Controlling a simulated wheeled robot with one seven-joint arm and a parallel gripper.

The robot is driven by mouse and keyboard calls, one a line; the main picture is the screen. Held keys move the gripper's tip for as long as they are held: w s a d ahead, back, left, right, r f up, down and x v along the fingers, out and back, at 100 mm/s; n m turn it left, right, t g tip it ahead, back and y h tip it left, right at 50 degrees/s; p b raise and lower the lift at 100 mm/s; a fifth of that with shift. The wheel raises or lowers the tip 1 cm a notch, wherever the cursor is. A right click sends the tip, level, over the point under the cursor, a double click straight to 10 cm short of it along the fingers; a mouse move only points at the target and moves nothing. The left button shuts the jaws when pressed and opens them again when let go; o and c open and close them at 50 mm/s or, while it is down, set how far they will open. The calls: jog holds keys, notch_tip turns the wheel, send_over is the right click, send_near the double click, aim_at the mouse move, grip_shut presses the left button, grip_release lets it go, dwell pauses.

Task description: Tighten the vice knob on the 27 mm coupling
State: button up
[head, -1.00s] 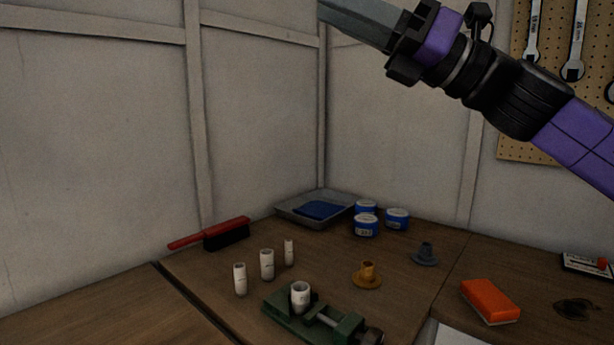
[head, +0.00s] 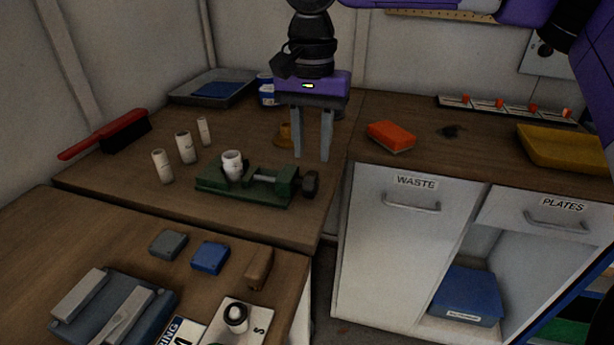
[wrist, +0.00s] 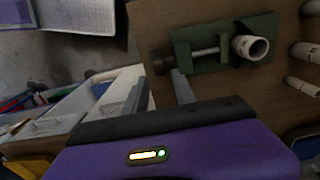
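The green vice (head: 215,182) lies on the corner bench, with its dark round knob (head: 310,184) at its right end in the head view. A white coupling (head: 232,168) stands upright between the jaws; its size mark is too small to read. My gripper (head: 312,159) points down with its two fingers apart and empty, just above the knob in the head view. In the wrist view the vice (wrist: 222,60), knob (wrist: 162,62) and coupling (wrist: 250,47) show beyond the open gripper (wrist: 161,80). I cannot tell whether the fingers touch the knob.
Several white pipe pieces (head: 184,147) stand left of the vice. A brass flanged part (head: 284,135) stands behind it. An orange sponge (head: 390,136) lies to the right. Blocks (head: 210,257) and a grey fixture (head: 150,300) are on the near bench.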

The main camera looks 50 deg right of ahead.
aim_at(312, 172)
notch_tip(312, 172, down, 7)
jog(key=b, duration=0.5)
grip_shut()
